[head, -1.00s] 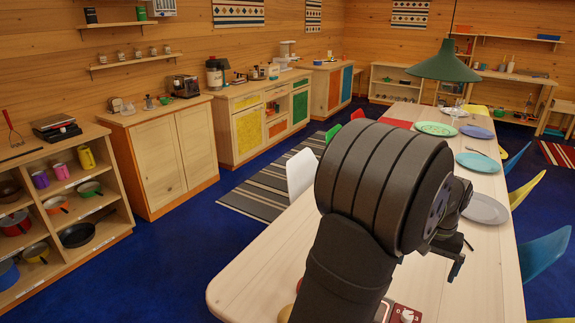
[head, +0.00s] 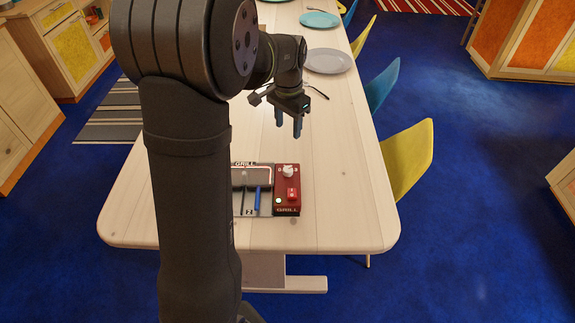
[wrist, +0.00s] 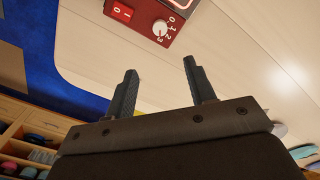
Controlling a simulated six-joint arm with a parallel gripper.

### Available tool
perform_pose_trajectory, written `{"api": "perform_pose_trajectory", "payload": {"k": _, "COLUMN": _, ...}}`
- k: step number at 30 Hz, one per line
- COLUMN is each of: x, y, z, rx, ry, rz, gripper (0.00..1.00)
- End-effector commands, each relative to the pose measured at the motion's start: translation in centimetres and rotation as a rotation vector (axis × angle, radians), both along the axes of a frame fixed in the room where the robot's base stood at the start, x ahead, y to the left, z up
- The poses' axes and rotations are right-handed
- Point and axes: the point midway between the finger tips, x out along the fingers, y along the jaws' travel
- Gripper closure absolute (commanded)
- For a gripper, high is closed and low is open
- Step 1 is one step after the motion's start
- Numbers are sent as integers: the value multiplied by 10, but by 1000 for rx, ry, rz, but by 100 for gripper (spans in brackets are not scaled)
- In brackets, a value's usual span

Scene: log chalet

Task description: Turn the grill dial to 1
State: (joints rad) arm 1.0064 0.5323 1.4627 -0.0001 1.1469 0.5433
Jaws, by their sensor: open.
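The grill (head: 265,213) lies on the near end of the long wooden table, with a red control panel on its right side. The white dial (head: 288,171) sits at the far end of that panel, above a red switch (head: 292,194). In the wrist view the dial (wrist: 160,28) shows beside the numbers 0, 1, 2 and 3; its exact setting is too small to tell. The red switch (wrist: 122,12) shows there too. My gripper (head: 289,132) is open and empty, above the table beyond the grill. In the wrist view its fingers (wrist: 161,76) are apart, touching nothing.
The table (head: 340,215) is bare around the grill's right side. Plates (head: 330,61) stand farther back. Yellow (head: 408,158) and blue (head: 381,88) chairs stand along the right edge. My arm hides the grill's left part.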

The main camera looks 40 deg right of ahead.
Motion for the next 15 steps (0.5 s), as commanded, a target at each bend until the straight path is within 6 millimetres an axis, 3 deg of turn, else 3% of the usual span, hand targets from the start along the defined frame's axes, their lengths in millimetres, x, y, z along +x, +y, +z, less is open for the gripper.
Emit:
{"api": "perform_pose_trajectory", "payload": {"k": 5, "x": 0, "y": 0, "z": -18, "rx": 2, "ry": 1, "rz": -7, "gripper": 50}}
{"api": "perform_pose_trajectory", "payload": {"k": 15, "x": -1, "y": 1, "z": -91, "rx": 4, "ry": 2, "rz": -5, "gripper": 50}}
